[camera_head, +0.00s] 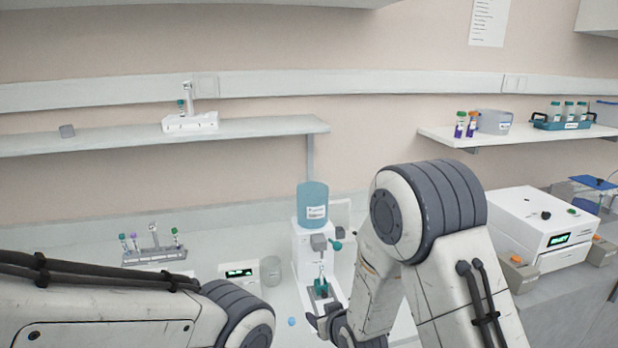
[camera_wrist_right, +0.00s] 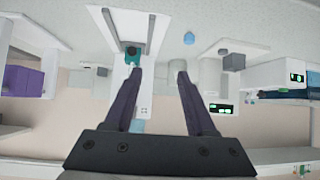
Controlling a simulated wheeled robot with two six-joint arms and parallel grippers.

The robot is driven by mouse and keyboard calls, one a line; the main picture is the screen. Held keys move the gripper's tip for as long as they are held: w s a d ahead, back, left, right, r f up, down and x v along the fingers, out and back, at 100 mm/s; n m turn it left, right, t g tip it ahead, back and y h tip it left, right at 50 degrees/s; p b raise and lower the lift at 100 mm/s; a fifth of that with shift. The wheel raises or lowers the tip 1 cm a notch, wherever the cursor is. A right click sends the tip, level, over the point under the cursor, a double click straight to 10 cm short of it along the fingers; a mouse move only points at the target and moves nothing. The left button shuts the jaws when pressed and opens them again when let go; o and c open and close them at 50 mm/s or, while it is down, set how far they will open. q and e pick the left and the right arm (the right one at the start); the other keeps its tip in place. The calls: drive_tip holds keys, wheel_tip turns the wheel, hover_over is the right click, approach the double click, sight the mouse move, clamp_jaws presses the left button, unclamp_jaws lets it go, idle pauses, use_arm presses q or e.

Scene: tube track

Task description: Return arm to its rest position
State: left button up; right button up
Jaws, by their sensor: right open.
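My right arm stands bent in the middle-right of the head view, its gripper (camera_head: 326,322) low in front of the white dispenser. In the right wrist view my right gripper (camera_wrist_right: 159,75) is open, with two dark fingers apart and nothing between them. My left arm comes in at the lower left of the head view; its gripper is out of view. The white dispenser (camera_head: 303,255) with a blue bottle (camera_head: 312,203) on top stands on the bench. A small teal-capped item (camera_head: 321,287) sits at its base and also shows in the right wrist view (camera_wrist_right: 132,52).
A tube rack (camera_head: 154,255) stands on the bench at left. A small device with a green display (camera_head: 241,273) and a glass beaker (camera_head: 270,270) stand left of the dispenser. A blue cap (camera_head: 291,321) lies on the bench. A white machine (camera_head: 542,228) stands at right.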

drive_tip(key=s+a+r+n+g, duration=0.1)
drive_tip(key=s+a+r+g, duration=0.15)
drive_tip(key=s, duration=0.45)
drive_tip(key=s+a+r+n+g, duration=0.1)
drive_tip(key=s+r+g, duration=0.25)
drive_tip(key=s, duration=0.45)
drive_tip(key=s+d+r+g+h, duration=0.1)
drive_tip(key=s+d+r+g, duration=0.1)
drive_tip(key=s, duration=0.6)
drive_tip(key=s+d+r+n+g+h, duration=0.1)
drive_tip(key=s+r, duration=0.3)
drive_tip(key=s, duration=0.4)
drive_tip(key=shift+d+n+g, duration=0.3)
drive_tip(key=shift+d+g, duration=0.2)
drive_tip(key=shift+d, duration=0.35)
